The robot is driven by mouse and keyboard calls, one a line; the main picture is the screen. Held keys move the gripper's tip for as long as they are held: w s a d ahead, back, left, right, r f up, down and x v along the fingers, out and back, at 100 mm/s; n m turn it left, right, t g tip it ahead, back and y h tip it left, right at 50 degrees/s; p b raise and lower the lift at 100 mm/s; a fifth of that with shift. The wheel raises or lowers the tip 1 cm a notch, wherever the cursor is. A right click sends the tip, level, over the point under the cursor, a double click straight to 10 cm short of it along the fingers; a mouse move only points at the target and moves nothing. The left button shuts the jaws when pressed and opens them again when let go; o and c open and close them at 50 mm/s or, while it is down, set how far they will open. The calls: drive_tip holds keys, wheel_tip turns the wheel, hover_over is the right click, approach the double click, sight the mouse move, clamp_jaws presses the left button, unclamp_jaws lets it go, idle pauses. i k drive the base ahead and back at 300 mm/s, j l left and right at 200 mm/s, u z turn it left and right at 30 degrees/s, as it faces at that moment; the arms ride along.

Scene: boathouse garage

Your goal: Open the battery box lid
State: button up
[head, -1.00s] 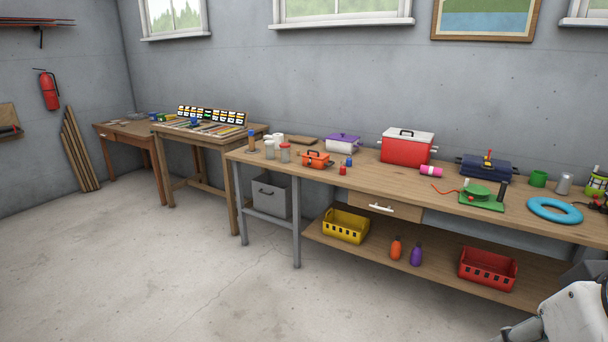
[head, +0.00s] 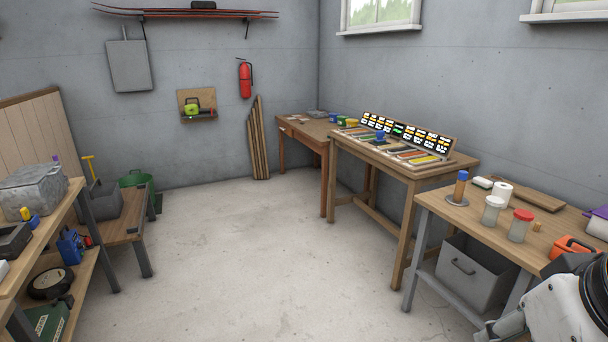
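I cannot tell for sure which thing is the battery box. Several box-like things show at the left: a grey, lumpy covered box (head: 34,190) on the near left bench, a dark open-topped box (head: 12,240) in front of it, and a dark grey box (head: 102,202) on the low bench behind. Part of my white arm (head: 565,312) shows at the bottom right.
Concrete floor (head: 235,260) lies clear in the middle. The right workbench (head: 450,212) holds jars, a paper roll and an orange box (head: 570,248), with a grey bin (head: 470,270) below. Two wooden tables stand at the back. A green tub (head: 137,180) stands at left.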

sight(28, 174)
drive_tip(key=i+j+u, duration=0.2)
drive_tip(key=i+u, duration=0.6)
drive_tip(key=i+l+u, duration=0.1)
drive_tip(key=i+u, duration=0.3)
drive_tip(key=i+l+u, duration=0.25)
drive_tip(key=i+u, duration=0.15)
drive_tip(key=i, duration=0.15)
drive_tip(key=i+l+u, duration=0.1)
drive_tip(key=i+u, duration=0.3)
drive_tip(key=i+l+u, duration=0.1)
drive_tip(key=i+l, duration=0.25)
drive_tip(key=i, duration=0.15)
drive_tip(key=i+l+u, duration=0.1)
drive_tip(key=i+l, duration=0.25)
drive_tip(key=i, duration=0.15)
